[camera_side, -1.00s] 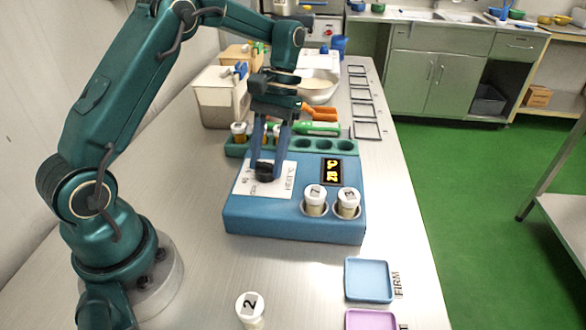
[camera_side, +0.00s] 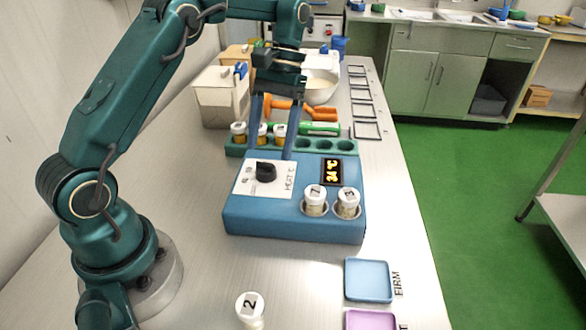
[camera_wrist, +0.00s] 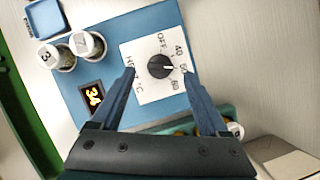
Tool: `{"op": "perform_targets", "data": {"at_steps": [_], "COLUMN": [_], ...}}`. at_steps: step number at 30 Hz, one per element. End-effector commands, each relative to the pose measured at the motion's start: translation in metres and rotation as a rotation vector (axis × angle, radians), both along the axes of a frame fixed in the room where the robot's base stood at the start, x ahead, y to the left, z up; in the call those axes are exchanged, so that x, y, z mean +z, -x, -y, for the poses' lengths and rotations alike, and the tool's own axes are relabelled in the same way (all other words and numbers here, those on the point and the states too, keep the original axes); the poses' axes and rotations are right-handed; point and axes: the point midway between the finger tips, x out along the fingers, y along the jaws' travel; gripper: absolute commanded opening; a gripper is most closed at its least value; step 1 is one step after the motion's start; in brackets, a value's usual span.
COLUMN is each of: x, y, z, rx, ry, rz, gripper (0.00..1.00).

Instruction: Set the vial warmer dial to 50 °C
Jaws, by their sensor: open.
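The blue vial warmer (camera_side: 290,225) stands on the bench; it also shows in the wrist view (camera_wrist: 130,40). Its black dial (camera_side: 265,171) sits on a white plate. In the wrist view, the dial (camera_wrist: 160,66) has marks OFF, 40, 50 and 60 around it, and its white pointer line points toward the 50 mark. The display (camera_wrist: 93,97) reads 34 in yellow. My gripper (camera_side: 270,153) is open and empty above the dial, with its fingers apart on either side of it in the wrist view (camera_wrist: 159,73).
Vials 7 (camera_side: 315,196) and 3 (camera_side: 348,199) stand in the warmer's wells. A green rack (camera_side: 340,146) with several vials is behind it. Vial 2 (camera_side: 250,306) and a blue tray (camera_side: 369,281) are in front. Bare bench lies left of the warmer.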

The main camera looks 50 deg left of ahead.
Motion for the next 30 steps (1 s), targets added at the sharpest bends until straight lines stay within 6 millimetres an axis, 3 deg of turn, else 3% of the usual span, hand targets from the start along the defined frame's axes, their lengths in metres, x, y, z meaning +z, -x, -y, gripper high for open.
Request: {"op": "perform_targets", "data": {"at_steps": [6,20,24,30], "x": [0.011,0.016,0.041,0.088], "y": [-0.004,-0.005,-0.006,0.018], "z": [-0.002,0.0,0.006,0.027], "rx": [0.0,-0.006,-0.028,-0.085], "ry": [0.0,-0.002,-0.022,-0.053], "rz": [0.0,0.007,0.079,0.203], "gripper": [0.78,0.78,0.78,0.78]}}
